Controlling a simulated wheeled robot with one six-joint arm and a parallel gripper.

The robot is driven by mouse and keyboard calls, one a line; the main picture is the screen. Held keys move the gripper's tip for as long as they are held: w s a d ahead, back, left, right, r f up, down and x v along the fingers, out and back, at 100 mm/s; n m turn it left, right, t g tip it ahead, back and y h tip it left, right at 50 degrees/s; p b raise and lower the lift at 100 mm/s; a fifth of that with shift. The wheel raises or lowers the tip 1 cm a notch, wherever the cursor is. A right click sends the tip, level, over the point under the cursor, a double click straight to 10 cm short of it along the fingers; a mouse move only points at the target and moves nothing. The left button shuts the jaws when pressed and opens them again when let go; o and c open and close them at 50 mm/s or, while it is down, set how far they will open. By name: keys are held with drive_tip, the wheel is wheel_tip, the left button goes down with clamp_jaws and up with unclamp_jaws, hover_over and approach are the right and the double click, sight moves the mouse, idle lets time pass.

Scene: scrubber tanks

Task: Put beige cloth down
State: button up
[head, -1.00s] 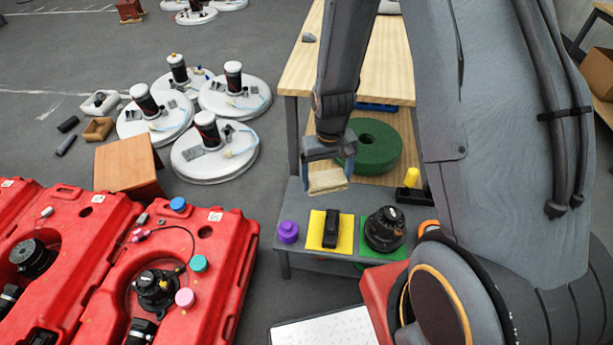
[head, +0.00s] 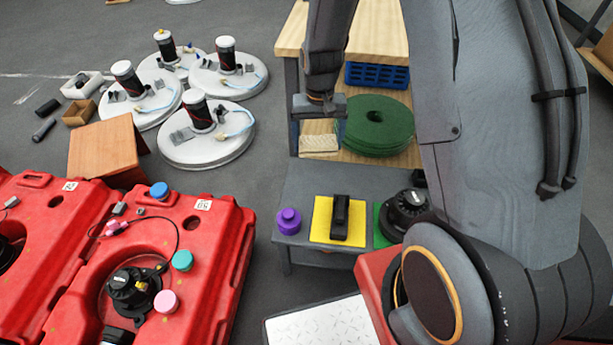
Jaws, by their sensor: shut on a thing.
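The beige cloth (head: 320,144) is a small folded piece below my gripper (head: 320,128), at the front left of the wooden lower shelf. My gripper is shut on it from above. I cannot tell whether the cloth touches the shelf. The green pad stack (head: 379,125) stands just to the right of the cloth, close beside it.
A blue crate (head: 378,75) sits behind the pads under the wooden tabletop (head: 290,28). A grey cart top holds a purple cap (head: 288,221), a yellow mat (head: 324,231) with a black part, and a black pump (head: 406,213). Red tanks (head: 215,250) stand at left.

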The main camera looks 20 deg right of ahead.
drive_tip(key=m+b, duration=0.2)
drive_tip(key=b, duration=1.4)
approach(307, 170)
wheel_tip(307, 170, down, 6)
drive_tip(key=b, duration=0.3)
drive_tip(key=shift+f, duration=0.15)
drive_tip(key=shift+f, duration=0.15)
drive_tip(key=o, duration=0.9)
